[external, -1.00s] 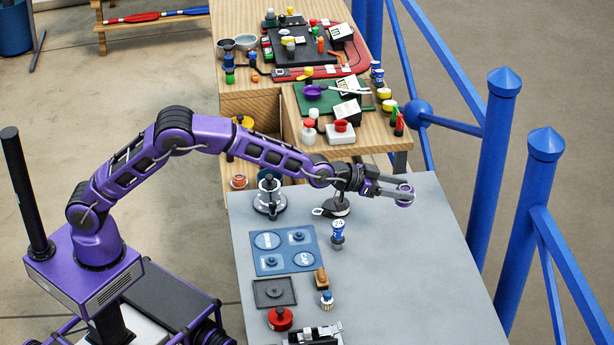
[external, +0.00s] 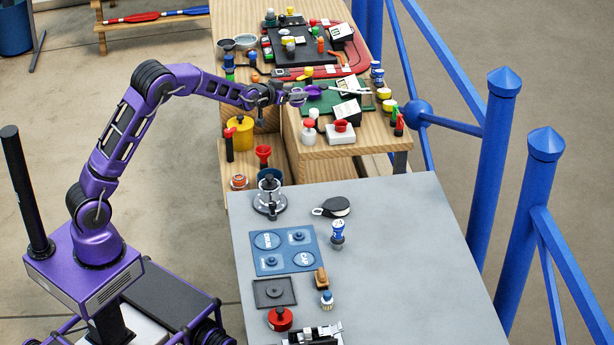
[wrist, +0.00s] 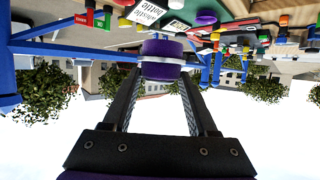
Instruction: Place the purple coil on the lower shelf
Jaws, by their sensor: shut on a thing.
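My gripper (external: 296,96) is shut on the purple coil (wrist: 161,70). In the wrist view the coil is a short purple cylinder with a pale band around it, held between the fingertips. In the external view my gripper is out over the upper wooden bench, close to the purple bowl (external: 313,92) on the green mat. The coil is hard to tell apart from this bowl there. The lower shelf (external: 247,170) is a wooden level below the bench top, left of the wooden block. It lies below and left of my gripper.
The lower shelf bears a yellow pot (external: 241,133), a red funnel (external: 263,155) and a dark red-topped bottle (external: 229,145). The bench top is crowded. The grey table (external: 400,250) is largely clear at right.

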